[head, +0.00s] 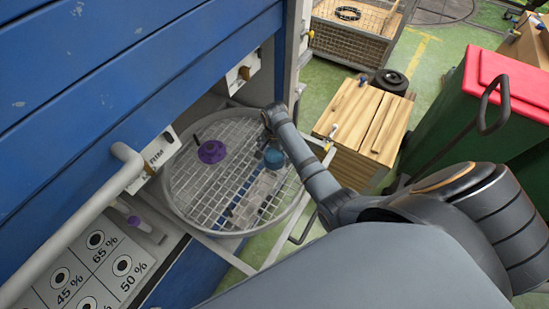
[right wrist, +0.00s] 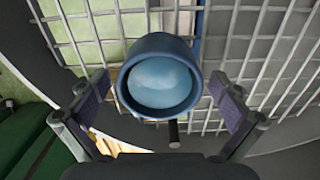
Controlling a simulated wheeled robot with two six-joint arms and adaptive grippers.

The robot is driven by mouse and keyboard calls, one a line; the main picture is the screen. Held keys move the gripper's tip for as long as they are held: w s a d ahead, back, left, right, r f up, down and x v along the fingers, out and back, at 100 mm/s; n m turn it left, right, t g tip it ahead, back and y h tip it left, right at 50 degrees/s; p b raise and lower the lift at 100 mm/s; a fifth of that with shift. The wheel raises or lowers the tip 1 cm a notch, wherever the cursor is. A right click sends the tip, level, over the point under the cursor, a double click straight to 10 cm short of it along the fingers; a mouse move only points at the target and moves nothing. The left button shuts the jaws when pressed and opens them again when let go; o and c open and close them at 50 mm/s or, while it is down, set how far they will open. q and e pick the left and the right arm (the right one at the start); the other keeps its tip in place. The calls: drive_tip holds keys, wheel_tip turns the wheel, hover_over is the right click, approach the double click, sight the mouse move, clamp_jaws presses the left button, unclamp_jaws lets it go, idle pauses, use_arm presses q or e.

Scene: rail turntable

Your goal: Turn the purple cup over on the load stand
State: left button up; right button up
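The purple cup (head: 212,151) sits on the left part of a round wire-mesh platform (head: 180,205), with a thin dark handle beside it. I cannot tell for sure which way up it is. A blue cup (head: 273,158) stands on the same mesh to its right. It also shows in the right wrist view (right wrist: 160,80), with a dark handle towards me. My right gripper (right wrist: 160,84) is open, its two fingers on either side of the blue cup with gaps visible. The purple cup is outside the wrist view. My left gripper is not in view. I cannot tell which part is the load stand.
A blue slatted cabinet (head: 110,70) and a pale rail (head: 70,225) border the platform on the left. A panel with percentage marks (head: 95,265) lies below. A wooden crate (head: 365,125) and a red-lidded green bin (head: 505,85) stand on the right.

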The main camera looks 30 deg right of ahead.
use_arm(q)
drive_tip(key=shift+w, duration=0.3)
use_arm(e)
drive_tip(key=c, duration=1.2)
drive_tip(key=shift+c, duration=0.2)
wheel_tip(320, 180, up, 3)
drive_tip(key=shift+w+f, duration=0.1)
use_arm(q)
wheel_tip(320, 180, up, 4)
drive_tip(key=p, duration=0.3)
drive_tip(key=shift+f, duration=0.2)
use_arm(e)
drive_tip(key=s+r, duration=1)
drive_tip(key=s, duration=0.4)
drive_tip(key=shift+s+a, duration=0.15)
